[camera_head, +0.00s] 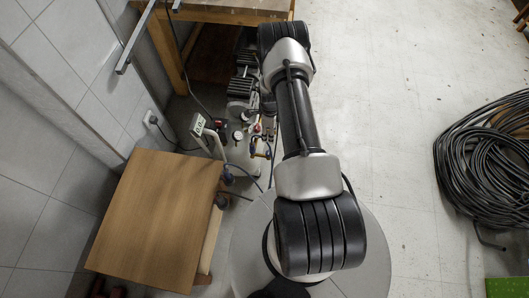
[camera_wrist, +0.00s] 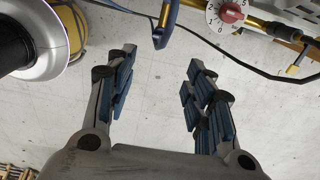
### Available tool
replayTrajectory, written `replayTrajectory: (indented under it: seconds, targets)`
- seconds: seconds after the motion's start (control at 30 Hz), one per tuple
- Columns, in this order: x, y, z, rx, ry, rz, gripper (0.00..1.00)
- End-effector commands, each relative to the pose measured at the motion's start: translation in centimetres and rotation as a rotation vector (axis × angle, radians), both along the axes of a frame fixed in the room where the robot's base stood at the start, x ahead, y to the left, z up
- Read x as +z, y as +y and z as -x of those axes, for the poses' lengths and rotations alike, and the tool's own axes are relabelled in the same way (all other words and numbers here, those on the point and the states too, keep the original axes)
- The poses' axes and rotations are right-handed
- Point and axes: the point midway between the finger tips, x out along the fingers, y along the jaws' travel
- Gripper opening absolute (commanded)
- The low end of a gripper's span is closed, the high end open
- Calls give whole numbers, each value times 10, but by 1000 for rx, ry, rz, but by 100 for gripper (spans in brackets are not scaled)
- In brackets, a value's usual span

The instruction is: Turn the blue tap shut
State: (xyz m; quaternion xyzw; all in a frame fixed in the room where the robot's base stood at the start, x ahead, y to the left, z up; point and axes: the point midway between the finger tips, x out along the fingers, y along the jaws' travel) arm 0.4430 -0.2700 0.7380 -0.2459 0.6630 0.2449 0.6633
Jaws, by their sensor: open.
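The blue tap (camera_wrist: 165,26) shows at the top of the wrist view, as a bent blue lever below a brass-coloured fitting. My gripper (camera_wrist: 161,58) is open, with its two blue-padded fingers wide apart and nothing between them. In the picture, the tap lies just above the gap between the fingertips, and I see no contact. How far apart they are in depth I cannot tell. In the head view my arm reaches over the equipment, and my gripper is hidden. The tap is too small to make out surely there.
A white dial with a red knob (camera_wrist: 229,14) is right of the tap, with brass pipework and a dark cable nearby. In the head view a wooden-topped table (camera_head: 155,220) stands left of the equipment. A coiled black hose (camera_head: 485,150) lies right, with open floor between.

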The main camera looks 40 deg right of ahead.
Motion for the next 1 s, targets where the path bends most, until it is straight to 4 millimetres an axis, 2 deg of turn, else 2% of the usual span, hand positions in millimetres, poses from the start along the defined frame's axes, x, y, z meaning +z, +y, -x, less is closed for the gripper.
replayTrajectory:
  seconds: [0.17, 0.7, 0.83, 1.0]
  targets:
    - [-20, 0, 1, -6, 1, -2, 48]
    - [-136, 0, 1, -3, 1, -1, 48]
    - [-156, 0, 1, -3, 1, -1, 48]
    - [-172, 0, 1, -2, 1, -1, 48]
